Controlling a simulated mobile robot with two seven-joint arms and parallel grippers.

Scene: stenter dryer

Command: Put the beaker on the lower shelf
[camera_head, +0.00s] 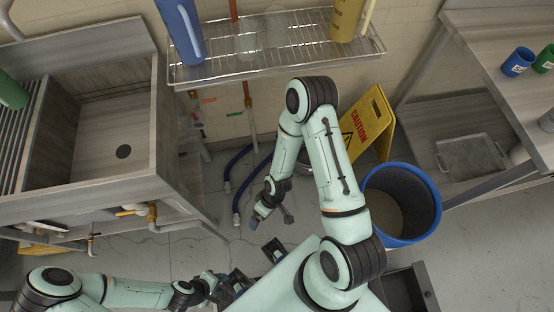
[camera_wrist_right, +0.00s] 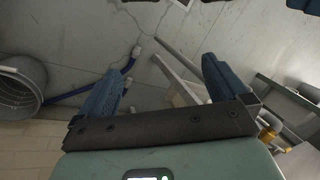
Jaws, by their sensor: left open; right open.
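I cannot single out the beaker with certainty. A faint clear vessel (camera_head: 262,38) seems to stand on the wire shelf (camera_head: 275,72) at the top of the head view. Small blue (camera_head: 518,62) and green (camera_head: 545,58) labelled cups stand on the right-hand table. A low shelf (camera_head: 420,120) under that table bears a grey tray. My left gripper (camera_head: 250,268) is open and empty at the bottom centre, far from the shelves. My right gripper (camera_head: 272,211) is open and points down over the floor; its two spread blue fingers, with nothing between them, show in the right wrist view (camera_wrist_right: 160,90).
A tall blue container (camera_head: 182,30) and a yellow one (camera_head: 346,18) stand on the wire shelf. A sink (camera_head: 115,125) is at left. A yellow caution sign (camera_head: 372,125) and a blue bin (camera_head: 402,200) stand right of my right arm. Blue hose (camera_wrist_right: 65,97) lies on the floor.

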